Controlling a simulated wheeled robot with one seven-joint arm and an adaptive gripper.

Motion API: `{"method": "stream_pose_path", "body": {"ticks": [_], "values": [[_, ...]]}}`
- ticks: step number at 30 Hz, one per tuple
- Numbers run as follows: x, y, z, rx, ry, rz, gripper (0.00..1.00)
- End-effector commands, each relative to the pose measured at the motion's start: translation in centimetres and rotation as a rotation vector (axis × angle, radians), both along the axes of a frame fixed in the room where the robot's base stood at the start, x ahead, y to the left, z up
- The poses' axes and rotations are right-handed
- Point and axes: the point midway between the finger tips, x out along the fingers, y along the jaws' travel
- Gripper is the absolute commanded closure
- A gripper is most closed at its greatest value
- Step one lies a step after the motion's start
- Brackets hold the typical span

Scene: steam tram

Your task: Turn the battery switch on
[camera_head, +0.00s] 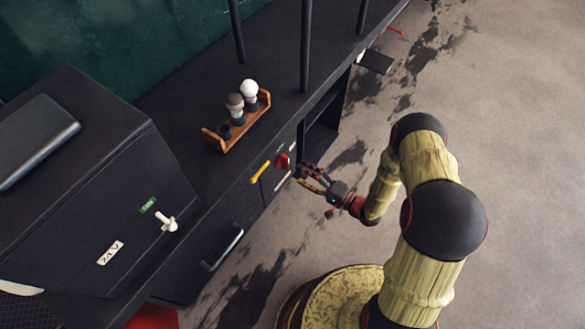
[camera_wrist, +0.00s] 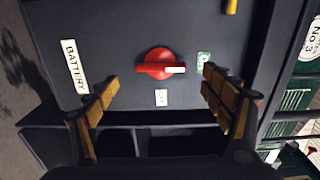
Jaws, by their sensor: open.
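The battery switch is a red rotary knob (camera_wrist: 158,64) with a white mark on its handle, set on a dark panel in the wrist view. Its handle lies across the picture, with the white mark toward a green label (camera_wrist: 204,62). A white label (camera_wrist: 161,97) sits beside the knob, and a "BATTERY" plate (camera_wrist: 74,66) is to its left. In the head view the red knob (camera_head: 282,161) is on the cabinet front. My gripper (camera_head: 309,172) is open just in front of it. In the wrist view the fingers (camera_wrist: 160,100) are apart, one on each side below the knob, holding nothing.
A yellow handle (camera_head: 261,171) is beside the knob. A wooden rack (camera_head: 240,126) with several knobbed items stands on the cabinet top. An open compartment (camera_head: 321,117) lies beyond the knob.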

Motion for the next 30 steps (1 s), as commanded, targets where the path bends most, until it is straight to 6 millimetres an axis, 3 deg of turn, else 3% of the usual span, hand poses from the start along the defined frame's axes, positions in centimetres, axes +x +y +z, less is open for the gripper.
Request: {"method": "stream_pose_path", "body": {"ticks": [6, 12, 30], "values": [[-2.1, -2.9, -0.1, 0.000, 0.001, -0.004, 0.18], [-3.2, -4.1, -0.1, 0.000, 0.001, -0.001, 0.18], [-3.4, -4.3, -0.1, 0.000, 0.001, 0.001, 0.18]]}}
